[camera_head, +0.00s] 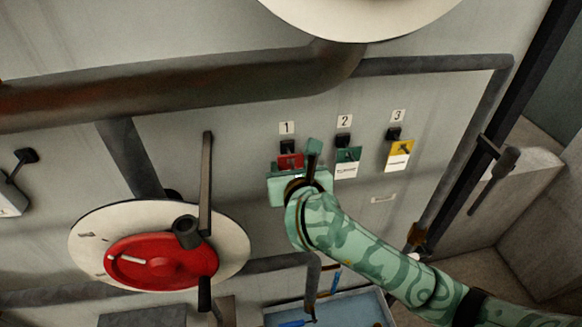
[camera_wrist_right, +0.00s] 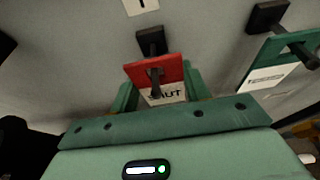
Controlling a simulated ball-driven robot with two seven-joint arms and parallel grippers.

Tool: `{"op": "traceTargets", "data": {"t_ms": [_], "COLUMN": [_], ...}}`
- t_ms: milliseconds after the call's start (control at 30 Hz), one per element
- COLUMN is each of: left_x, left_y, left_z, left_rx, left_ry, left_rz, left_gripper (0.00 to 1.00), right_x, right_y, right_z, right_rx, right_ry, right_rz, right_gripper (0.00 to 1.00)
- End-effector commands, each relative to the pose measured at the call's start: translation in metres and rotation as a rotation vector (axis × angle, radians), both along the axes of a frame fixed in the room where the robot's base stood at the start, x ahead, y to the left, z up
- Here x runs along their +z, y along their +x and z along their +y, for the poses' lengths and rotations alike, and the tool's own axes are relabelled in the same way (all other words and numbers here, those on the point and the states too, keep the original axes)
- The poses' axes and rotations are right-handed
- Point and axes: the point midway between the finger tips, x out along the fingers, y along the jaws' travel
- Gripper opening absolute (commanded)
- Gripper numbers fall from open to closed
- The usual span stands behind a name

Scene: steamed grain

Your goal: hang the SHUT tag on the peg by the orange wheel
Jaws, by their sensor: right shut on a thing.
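The SHUT tag (camera_wrist_right: 165,94) has a red top and a white lower part with black letters. It is at the peg (camera_wrist_right: 151,42) under label 1, and the dark peg shows in front of its red part. My right gripper (camera_head: 289,168) is shut on the tag; its green fingers show on both sides in the right wrist view (camera_wrist_right: 160,98). In the head view, the tag's red top (camera_head: 290,161) shows above the gripper; its lower part is hidden. A red wheel (camera_head: 160,262) on a white disc is at lower left; no clearly orange wheel shows. My left gripper is not in view.
A green tag (camera_head: 347,162) hangs at peg 2 and a yellow tag (camera_head: 399,153) at peg 3. A dark upright bar (camera_head: 206,180) stands by the wheel. Another black fitting (camera_head: 26,156) is at far left. A blue tray (camera_head: 355,309) with tools is below.

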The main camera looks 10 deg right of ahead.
Motion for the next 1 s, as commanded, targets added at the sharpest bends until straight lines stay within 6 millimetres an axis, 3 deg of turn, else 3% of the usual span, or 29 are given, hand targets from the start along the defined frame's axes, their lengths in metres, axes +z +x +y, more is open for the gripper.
{"op": "traceTargets", "data": {"t_ms": [567,1000], "left_x": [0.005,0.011], "left_y": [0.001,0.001], "left_z": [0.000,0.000], "left_rx": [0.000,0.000], "left_ry": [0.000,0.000], "left_rz": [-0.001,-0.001], "left_gripper": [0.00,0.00], "right_x": [0.004,0.004], "right_y": [-0.001,-0.017], "right_z": [0.000,0.000], "right_rx": [0.000,0.000], "right_ry": [0.000,0.000], "right_rz": [0.000,0.001], "right_gripper": [0.24,0.24]}}
